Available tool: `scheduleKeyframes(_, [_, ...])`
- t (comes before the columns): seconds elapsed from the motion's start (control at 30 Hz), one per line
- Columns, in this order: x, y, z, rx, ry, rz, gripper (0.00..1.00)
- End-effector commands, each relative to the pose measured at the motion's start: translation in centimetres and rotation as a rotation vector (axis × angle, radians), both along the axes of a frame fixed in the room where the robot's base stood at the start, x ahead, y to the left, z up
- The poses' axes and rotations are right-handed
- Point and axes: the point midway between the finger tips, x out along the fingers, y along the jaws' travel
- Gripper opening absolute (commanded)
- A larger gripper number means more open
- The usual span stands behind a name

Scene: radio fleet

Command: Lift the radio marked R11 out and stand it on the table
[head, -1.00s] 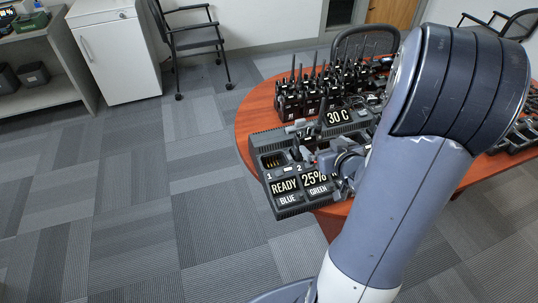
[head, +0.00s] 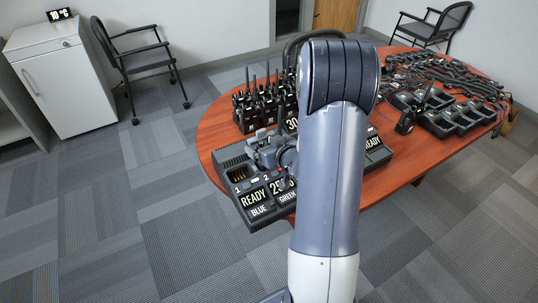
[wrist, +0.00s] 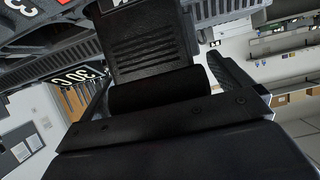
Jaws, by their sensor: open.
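Several black radios (head: 262,104) with antennas stand upright in a group at the left back of the table (head: 212,125). No R11 mark is legible. A dark charger (head: 243,196) at the near left table edge shows READY, BLUE and GREEN, with an open slot (head: 240,174) at its left. My gripper (head: 282,155) is over this charger, partly behind my arm. In the wrist view, my gripper (wrist: 165,92) is open, its fingers either side of a black slotted body (wrist: 150,45), perhaps a radio. I cannot tell whether they touch it.
More chargers (head: 445,122) and a lone radio (head: 407,119) are on the table's right side, with many dark cords or items behind. Chairs (head: 140,60) stand at the back left and back right. A white cabinet (head: 55,85) is at the left. The carpet in front is clear.

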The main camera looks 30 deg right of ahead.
Motion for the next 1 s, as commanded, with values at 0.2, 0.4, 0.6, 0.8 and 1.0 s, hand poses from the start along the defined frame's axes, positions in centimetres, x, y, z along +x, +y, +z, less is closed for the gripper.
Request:
scheduleKeyframes(0.2, [0.84,0.07,-0.37,0.000,0.000,0.000,0.98])
scheduleKeyframes(0.4, [0.80,0.05,-0.36,0.000,0.000,0.000,0.93])
scheduleKeyframes(0.6, [0.79,0.05,-0.35,0.000,0.000,0.000,0.77])
scheduleKeyframes(0.8, [0.79,0.05,-0.35,0.000,0.000,0.000,0.61])
scheduleKeyframes(1.0, [0.79,0.04,-0.35,0.000,0.000,0.000,0.44])
